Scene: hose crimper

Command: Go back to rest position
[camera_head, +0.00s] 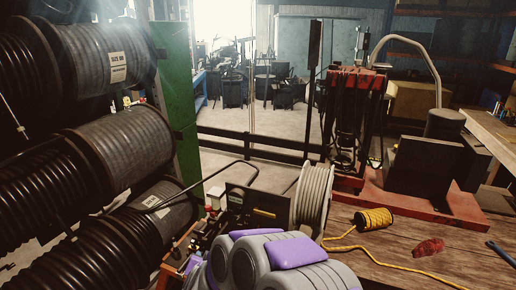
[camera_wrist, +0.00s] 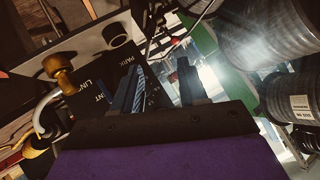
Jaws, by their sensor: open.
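My gripper (camera_wrist: 160,85) shows in the wrist view, with its two dark fingers apart and nothing visible between them. Beyond the fingers is a dark panel (camera_wrist: 95,92) with white lettering, partly hidden by the left finger. A brass-coloured knob or fitting (camera_wrist: 62,83) sits left of the fingers, apart from them. In the head view my grey and purple arm is folded at the bottom middle, and my gripper cannot be made out there.
Large black hose reels (camera_head: 110,55) fill the left side. A grey hose coil (camera_head: 313,195) stands close beyond my arm. A red-framed machine (camera_head: 355,120) stands behind. Open floor (camera_head: 285,125) lies farther back.

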